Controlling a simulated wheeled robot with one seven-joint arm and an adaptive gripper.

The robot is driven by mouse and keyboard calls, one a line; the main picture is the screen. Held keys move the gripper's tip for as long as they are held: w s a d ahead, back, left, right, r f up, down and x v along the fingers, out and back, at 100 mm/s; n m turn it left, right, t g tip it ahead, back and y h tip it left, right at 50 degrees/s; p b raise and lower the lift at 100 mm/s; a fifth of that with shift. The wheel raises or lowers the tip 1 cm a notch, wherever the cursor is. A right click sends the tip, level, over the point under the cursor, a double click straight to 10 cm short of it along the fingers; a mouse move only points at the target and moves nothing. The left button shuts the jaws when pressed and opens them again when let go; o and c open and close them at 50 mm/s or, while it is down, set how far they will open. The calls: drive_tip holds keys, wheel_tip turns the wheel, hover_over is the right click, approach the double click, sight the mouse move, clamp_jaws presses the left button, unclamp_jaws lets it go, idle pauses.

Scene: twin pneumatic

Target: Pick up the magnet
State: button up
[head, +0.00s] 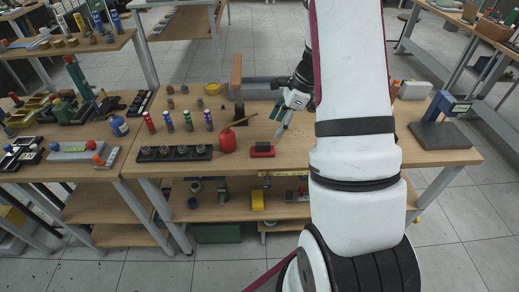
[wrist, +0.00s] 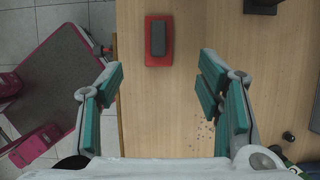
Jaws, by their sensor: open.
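The thing I take to be the magnet is a red block with a dark grey bar on top (wrist: 158,40). It lies flat near the front edge of the wooden table, and in the head view (head: 262,150) it is right of a red rounded can. My gripper (wrist: 160,72) is open and empty, its teal-padded fingers spread wide. In the wrist view the block is beyond the fingertips, lined up with the gap between them. In the head view my gripper (head: 279,121) is above the table, up and right of the block, not touching it.
The red can with a long spout (head: 228,140) stands close left of the block. A dark tray of round parts (head: 174,153) and several coloured cylinders (head: 188,121) are further left. A blue-grey device (head: 442,120) stands at the right. Small specks (wrist: 205,130) lie on the wood.

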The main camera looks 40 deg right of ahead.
sight(263, 143)
drive_tip(key=x, duration=0.7)
drive_tip(key=p+x, duration=0.1)
drive_tip(key=x, duration=0.1)
drive_tip(key=shift+w+a+f, duration=0.1)
drive_tip(key=shift+a, duration=0.4)
drive_tip(key=shift+w+a+f, duration=0.15)
drive_tip(key=shift+w+f, duration=0.05)
drive_tip(key=shift+f, duration=0.25)
drive_tip(key=c, duration=1.4)
